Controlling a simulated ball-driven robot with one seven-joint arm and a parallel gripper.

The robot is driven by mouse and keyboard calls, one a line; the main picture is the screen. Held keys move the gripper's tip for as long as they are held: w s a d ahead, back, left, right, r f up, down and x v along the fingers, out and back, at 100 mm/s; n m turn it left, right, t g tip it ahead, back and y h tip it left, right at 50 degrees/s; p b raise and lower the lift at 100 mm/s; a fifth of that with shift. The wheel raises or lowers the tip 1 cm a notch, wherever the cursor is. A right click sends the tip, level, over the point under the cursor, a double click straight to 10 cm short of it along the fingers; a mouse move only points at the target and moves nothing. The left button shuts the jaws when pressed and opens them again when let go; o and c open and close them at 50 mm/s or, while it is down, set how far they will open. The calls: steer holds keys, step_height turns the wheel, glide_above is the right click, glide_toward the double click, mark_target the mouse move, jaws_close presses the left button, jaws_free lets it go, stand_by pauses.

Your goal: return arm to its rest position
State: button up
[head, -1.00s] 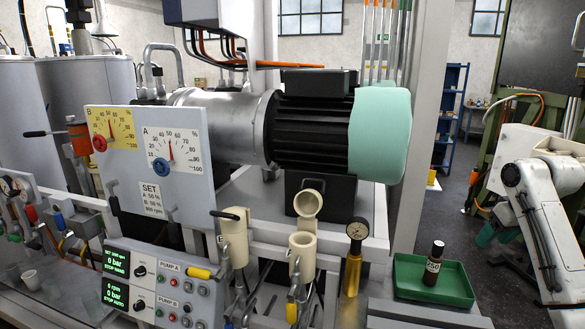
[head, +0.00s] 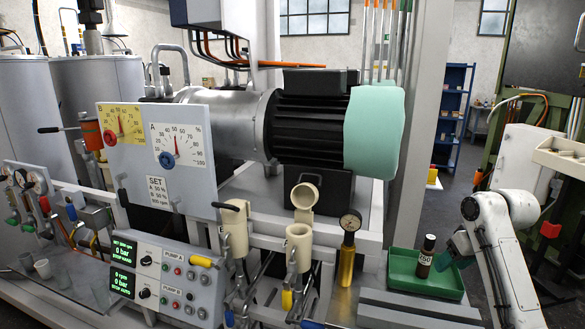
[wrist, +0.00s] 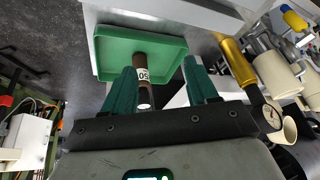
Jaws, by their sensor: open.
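My gripper (head: 447,256) is beside the small dark bottle (head: 426,257) on its right in the head view. My white arm (head: 497,255) reaches down at the right of the head view.
A brass gauge (head: 346,250) stands left of the tray, with cream cups (head: 299,240) beyond it. The large motor (head: 310,125) and dial panel (head: 158,150) fill the middle and left. A pale shelf tray (head: 562,157) is at the right edge.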

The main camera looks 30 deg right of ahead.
steer(key=shift+n+y, duration=0.5)
steer(key=shift+y, duration=0.2)
steer(key=w+a+f, duration=0.1)
steer(key=a+f, duration=0.1)
steer(key=a, duration=0.2)
steer(key=w+a+f, duration=0.1)
steer(key=a+f, duration=0.2)
steer(key=a, duration=0.1)
steer(key=w+a+f, duration=0.1)
steer(key=a+f, duration=0.1)
steer(key=a, duration=0.2)
steer(key=shift+w+a+f, duration=0.35)
steer(key=shift+w+a, duration=0.05)
steer(key=s+a+f, duration=0.2)
steer(key=a+f, duration=0.5)
steer(key=a, duration=0.6)
steer(key=s+a+f+n+g, duration=0.2)
steer(key=s+a+f, duration=0.4)
steer(key=s+a, duration=0.35)
steer(key=s+a+f+n+g, duration=0.1)
steer(key=s+a, duration=0.2)
steer(key=s, duration=0.7)
steer(key=shift+s, duration=0.25)
